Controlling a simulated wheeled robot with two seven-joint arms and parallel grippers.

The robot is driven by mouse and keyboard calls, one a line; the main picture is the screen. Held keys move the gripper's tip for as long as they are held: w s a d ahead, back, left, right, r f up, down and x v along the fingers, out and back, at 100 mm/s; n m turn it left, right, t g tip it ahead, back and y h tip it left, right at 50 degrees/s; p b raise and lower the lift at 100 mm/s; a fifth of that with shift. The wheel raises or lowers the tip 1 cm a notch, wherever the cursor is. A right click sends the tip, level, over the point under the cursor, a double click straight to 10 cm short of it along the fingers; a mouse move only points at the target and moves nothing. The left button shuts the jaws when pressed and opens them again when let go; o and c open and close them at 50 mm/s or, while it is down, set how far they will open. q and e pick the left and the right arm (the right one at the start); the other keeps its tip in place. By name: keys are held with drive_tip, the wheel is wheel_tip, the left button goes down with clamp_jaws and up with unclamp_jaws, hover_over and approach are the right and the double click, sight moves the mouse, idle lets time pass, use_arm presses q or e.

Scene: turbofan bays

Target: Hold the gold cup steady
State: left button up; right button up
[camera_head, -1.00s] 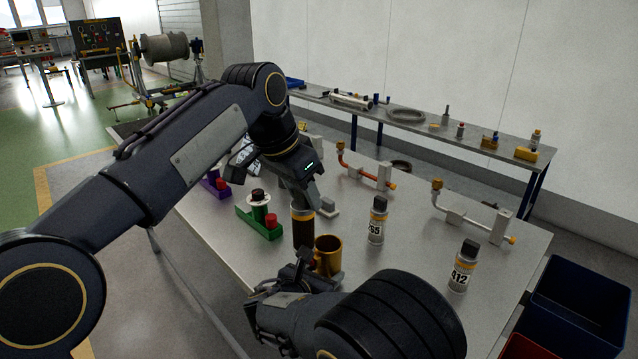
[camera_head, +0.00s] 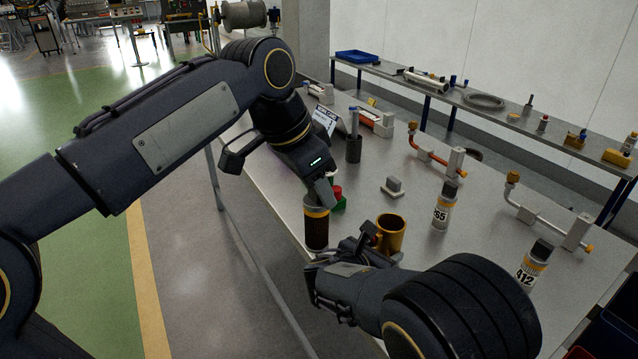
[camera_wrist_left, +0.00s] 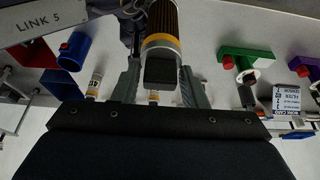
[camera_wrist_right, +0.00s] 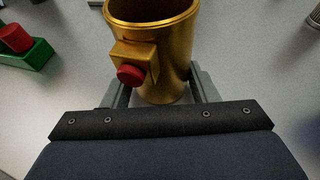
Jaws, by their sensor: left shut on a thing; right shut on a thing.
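The gold cup (camera_head: 391,234) is upright near the table's front edge. My right gripper (camera_head: 366,246) is shut on it from the front left. In the right wrist view the gold cup (camera_wrist_right: 158,50), its block and red knob (camera_wrist_right: 130,75) sit between the fingers. My left gripper (camera_head: 322,192) points down and is shut on a dark cylinder with an orange band (camera_head: 316,230). This cylinder, with ribbed sides and a dark cap, also shows in the left wrist view (camera_wrist_left: 163,20). It is upright, left of the cup and apart from it; its height above the table is unclear.
A can marked 265 (camera_head: 443,208) stands right of the cup, and one marked 412 (camera_head: 532,265) further right. A small grey block (camera_head: 393,188) and an orange pipe fitting (camera_head: 430,152) lie behind. A green holder (camera_head: 340,204) is partly hidden behind the cylinder.

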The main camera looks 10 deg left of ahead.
use_arm(q)
drive_tip(key=shift+r, duration=0.2)
use_arm(e)
drive_tip(key=o, duration=1.2)
drive_tip(key=v, duration=1.2)
drive_tip(key=shift+a, duration=0.1)
drive_tip(key=shift+w+f, duration=0.1)
